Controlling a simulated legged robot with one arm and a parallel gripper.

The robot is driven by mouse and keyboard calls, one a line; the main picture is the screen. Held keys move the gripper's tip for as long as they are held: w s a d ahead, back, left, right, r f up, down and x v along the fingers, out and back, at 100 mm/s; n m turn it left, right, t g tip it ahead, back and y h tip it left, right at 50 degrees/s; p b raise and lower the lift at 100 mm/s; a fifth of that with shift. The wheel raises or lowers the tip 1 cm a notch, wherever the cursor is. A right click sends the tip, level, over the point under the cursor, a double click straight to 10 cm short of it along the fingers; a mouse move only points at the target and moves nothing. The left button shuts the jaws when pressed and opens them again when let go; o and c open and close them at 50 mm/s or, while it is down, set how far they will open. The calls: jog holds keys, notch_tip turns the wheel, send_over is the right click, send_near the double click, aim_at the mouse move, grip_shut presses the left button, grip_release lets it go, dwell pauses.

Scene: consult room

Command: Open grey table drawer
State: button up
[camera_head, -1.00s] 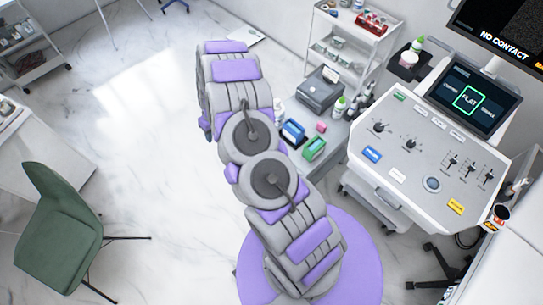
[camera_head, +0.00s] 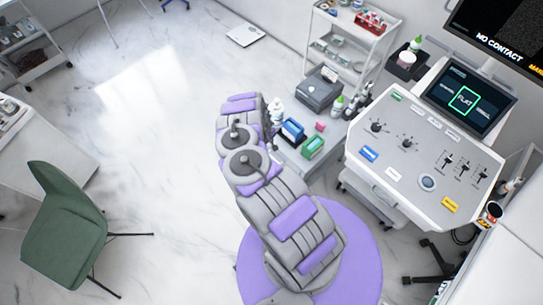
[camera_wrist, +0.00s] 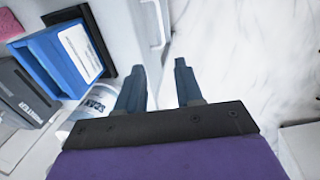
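The grey table (camera_head: 290,156) stands just right of my arm in the head view, with boxes and bottles on top. Its drawer front is hidden in that view. In the wrist view, the pale table side (camera_wrist: 121,22) is at the upper left, and a white handle (camera_wrist: 154,24) sticks out from it at the top. My gripper (camera_wrist: 159,66) is open and empty. Its two dark fingers point toward the handle and are apart from it. In the head view the fingers are hidden behind my arm.
A blue box (camera_wrist: 62,55) lies on the table close to my gripper. A green box (camera_head: 313,146) and a grey printer (camera_head: 319,91) also stand there. A control console (camera_head: 420,150) is at the right, a green chair (camera_head: 62,225) at the left.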

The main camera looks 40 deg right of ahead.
jog(key=d+f+b, duration=0.1)
jog(key=f+b, duration=0.3)
jog(key=f, duration=0.1)
jog(key=d+f+b, duration=0.1)
jog(key=f+b, duration=0.3)
jog(key=f, duration=0.2)
jog(key=d+f+b, duration=0.1)
jog(key=f+b, duration=0.3)
jog(key=f, duration=0.1)
jog(key=shift+w+f+b, duration=0.15)
jog(key=shift+b, duration=0.15)
grip_shut()
dwell(1.0)
